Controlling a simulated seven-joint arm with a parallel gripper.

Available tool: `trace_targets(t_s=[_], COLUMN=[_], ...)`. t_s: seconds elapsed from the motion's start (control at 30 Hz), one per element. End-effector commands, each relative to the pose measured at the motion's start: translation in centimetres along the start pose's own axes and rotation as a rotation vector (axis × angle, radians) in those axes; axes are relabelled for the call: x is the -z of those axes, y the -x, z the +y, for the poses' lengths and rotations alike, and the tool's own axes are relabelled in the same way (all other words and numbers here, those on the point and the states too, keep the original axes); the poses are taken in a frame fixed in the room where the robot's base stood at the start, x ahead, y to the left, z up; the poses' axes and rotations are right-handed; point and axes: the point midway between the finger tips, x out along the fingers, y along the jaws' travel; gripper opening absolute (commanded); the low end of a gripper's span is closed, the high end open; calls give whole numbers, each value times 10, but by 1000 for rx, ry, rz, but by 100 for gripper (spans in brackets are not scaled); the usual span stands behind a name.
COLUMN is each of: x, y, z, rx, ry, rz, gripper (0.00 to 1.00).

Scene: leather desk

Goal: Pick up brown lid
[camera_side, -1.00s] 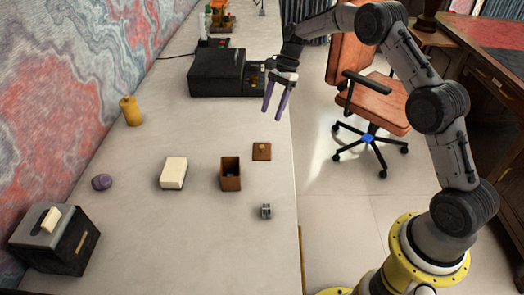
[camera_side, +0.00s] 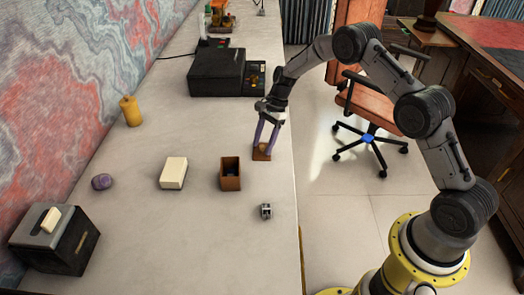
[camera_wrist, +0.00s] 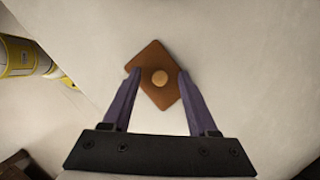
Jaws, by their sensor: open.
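The brown lid (camera_side: 261,155) is a flat square with a light round knob, lying on the desk near its right edge. It also shows in the wrist view (camera_wrist: 158,94), turned like a diamond, its knob (camera_wrist: 160,77) between my fingers. My gripper (camera_side: 265,146) is open, pointing down over the lid, one purple finger on each side of the knob. In the wrist view the fingertips (camera_wrist: 158,72) overlap the lid's left and right corners; I cannot tell whether they touch it.
An open brown box (camera_side: 230,183) stands left of and nearer than the lid. A small metallic object (camera_side: 266,211) lies in front. A white block (camera_side: 173,173) is further left, and a black machine (camera_side: 218,72) stands behind. The desk's right edge is close.

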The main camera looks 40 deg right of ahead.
Motion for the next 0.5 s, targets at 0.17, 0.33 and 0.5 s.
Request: trace_targets(t_s=[0.17,0.33,0.5], x=[0,0,0], y=[0,0,0], z=[0,0,0], rx=[0,0,0], ry=[0,0,0], rz=[0,0,0], gripper=[59,34,3])
